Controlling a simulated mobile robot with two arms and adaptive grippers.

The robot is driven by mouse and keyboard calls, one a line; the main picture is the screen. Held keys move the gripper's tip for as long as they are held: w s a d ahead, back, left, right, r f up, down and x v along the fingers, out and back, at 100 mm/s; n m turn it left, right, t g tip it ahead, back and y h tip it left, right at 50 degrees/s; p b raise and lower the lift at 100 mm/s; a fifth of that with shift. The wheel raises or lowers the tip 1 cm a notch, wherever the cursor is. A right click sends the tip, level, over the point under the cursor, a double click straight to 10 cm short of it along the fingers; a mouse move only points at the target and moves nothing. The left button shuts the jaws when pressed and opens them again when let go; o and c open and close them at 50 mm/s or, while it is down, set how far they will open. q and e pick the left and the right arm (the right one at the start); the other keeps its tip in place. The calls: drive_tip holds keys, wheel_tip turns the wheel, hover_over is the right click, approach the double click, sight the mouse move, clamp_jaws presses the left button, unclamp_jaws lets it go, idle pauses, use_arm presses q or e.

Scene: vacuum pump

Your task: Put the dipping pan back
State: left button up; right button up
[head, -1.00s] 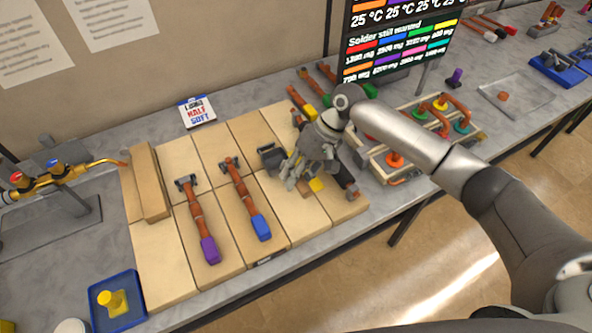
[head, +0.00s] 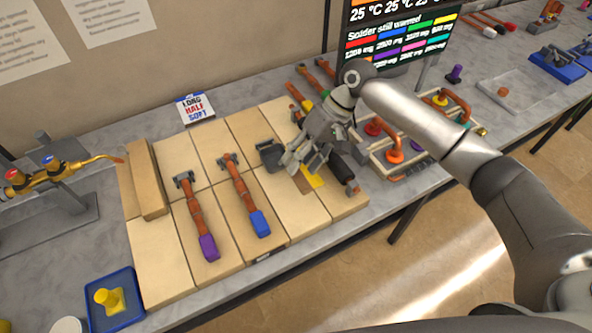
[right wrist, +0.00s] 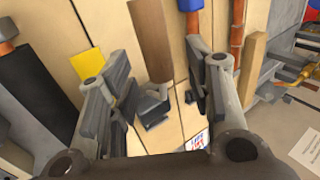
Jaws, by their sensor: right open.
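The dipping pan, as I take it, is the dark square pan (head: 270,154) on the wooden boards; its handle is mostly behind my right gripper in the head view. In the right wrist view its dark head (right wrist: 150,108) and brown handle (right wrist: 152,45) show between the spread fingers, apart from both. My right gripper (head: 295,167) is open and empty, just right of the pan head and above the boards. Its fingers also show in the right wrist view (right wrist: 155,85). My left gripper is not in view.
Two copper pipe pieces with purple (head: 208,247) and blue (head: 260,224) ends lie left of the pan. A yellow patch (head: 314,181) lies below the gripper. A wooden rack (head: 380,168) with copper bends stands to the right. A brass torch (head: 60,170) is at the left.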

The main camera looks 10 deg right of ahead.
drive_tip(key=b+v, duration=0.1)
drive_tip(key=v, duration=0.7)
drive_tip(key=shift+b, duration=0.4)
